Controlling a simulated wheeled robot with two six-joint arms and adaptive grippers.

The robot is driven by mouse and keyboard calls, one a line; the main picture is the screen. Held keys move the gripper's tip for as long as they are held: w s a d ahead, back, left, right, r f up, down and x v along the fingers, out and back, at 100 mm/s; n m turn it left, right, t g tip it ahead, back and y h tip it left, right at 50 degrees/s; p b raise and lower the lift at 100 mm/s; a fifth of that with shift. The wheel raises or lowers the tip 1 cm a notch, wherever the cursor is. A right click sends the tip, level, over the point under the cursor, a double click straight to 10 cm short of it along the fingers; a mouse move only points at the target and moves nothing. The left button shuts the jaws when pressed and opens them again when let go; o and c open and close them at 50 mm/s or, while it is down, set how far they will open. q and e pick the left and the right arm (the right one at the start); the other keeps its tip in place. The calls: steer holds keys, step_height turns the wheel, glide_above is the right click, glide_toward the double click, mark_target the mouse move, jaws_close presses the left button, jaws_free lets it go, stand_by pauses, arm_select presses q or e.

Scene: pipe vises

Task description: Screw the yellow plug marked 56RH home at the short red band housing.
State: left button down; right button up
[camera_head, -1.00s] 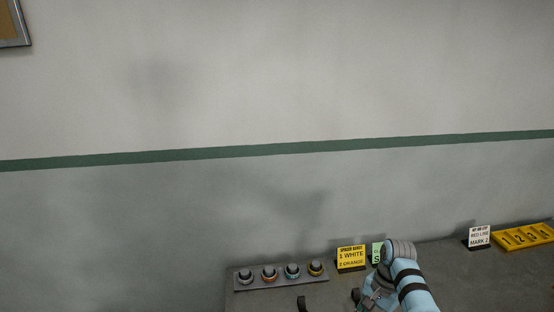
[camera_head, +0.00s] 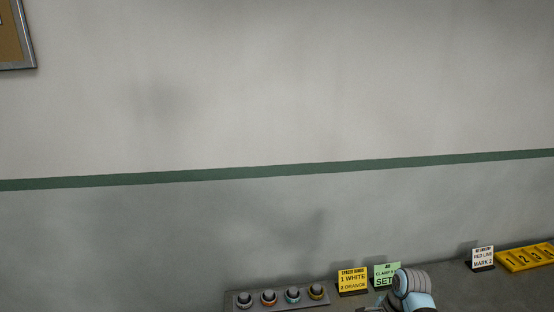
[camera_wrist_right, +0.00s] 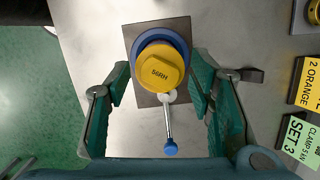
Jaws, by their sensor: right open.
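The yellow plug (camera_wrist_right: 160,72), marked 56RH, shows from above in the right wrist view. It sits over a wider blue round part (camera_wrist_right: 138,46) on a grey-brown base plate (camera_wrist_right: 181,25). A silver lever with a blue knob (camera_wrist_right: 170,149) extends from its near side. My right gripper (camera_wrist_right: 158,66) is open, with one finger on each side of the plug and visible gaps between. In the head view, my right arm (camera_head: 410,288) is at the bottom edge and its gripper is out of sight. I see no short red band housing. My left gripper is not in view.
A grey rack (camera_head: 320,309) holds several ringed round pieces. A yellow card (camera_head: 352,281), a green card (camera_head: 385,274), a white card (camera_head: 482,257) and a yellow numbered tray (camera_head: 528,256) stand along the bench back. Bare bench lies left of the plate in the wrist view.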

steer(key=shift+r, duration=0.6)
